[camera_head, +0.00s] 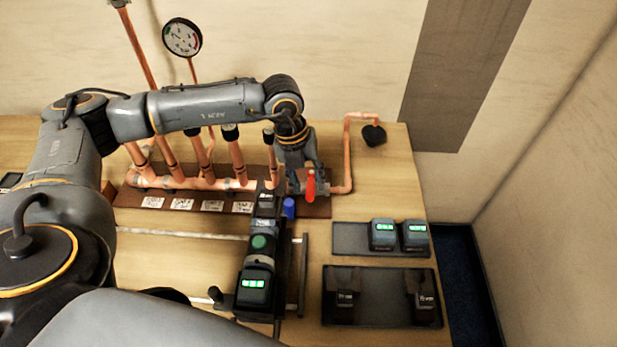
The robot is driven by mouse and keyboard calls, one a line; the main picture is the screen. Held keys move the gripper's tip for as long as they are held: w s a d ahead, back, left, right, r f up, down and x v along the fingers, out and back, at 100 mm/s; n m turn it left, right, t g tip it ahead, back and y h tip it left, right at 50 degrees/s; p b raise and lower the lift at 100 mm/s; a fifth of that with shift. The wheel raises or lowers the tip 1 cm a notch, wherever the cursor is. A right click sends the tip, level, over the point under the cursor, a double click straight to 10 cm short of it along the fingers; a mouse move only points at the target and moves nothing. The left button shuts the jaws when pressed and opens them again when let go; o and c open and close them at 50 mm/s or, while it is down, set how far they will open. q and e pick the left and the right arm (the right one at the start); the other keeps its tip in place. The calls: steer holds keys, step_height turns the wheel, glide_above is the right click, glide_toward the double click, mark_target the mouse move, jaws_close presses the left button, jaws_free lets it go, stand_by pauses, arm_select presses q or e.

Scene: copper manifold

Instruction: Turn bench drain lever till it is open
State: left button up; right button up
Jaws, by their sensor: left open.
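The red lever (310,186) sits on the valve at the right end of the copper manifold (200,183) and stands roughly upright in the picture. My left arm reaches across from the left, and its gripper (300,182) points down at the valve, right beside the red lever. Its fingers are open; they are small and partly merge with the dark valve, so I cannot tell whether they touch the lever. The valve body is partly hidden behind the gripper. My right gripper is not in view.
A dark press tool (258,262) with a green button and lit display lies in front of the manifold. A blue piece (289,207) is close to the lever. A gauge (182,38) is above; copper pipes rise behind.

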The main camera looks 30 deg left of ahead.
arm_select(q)
steer(key=shift+d+f, duration=0.15)
steer(key=shift+f, duration=0.55)
jaws_close()
steer(key=shift+w, duration=0.1)
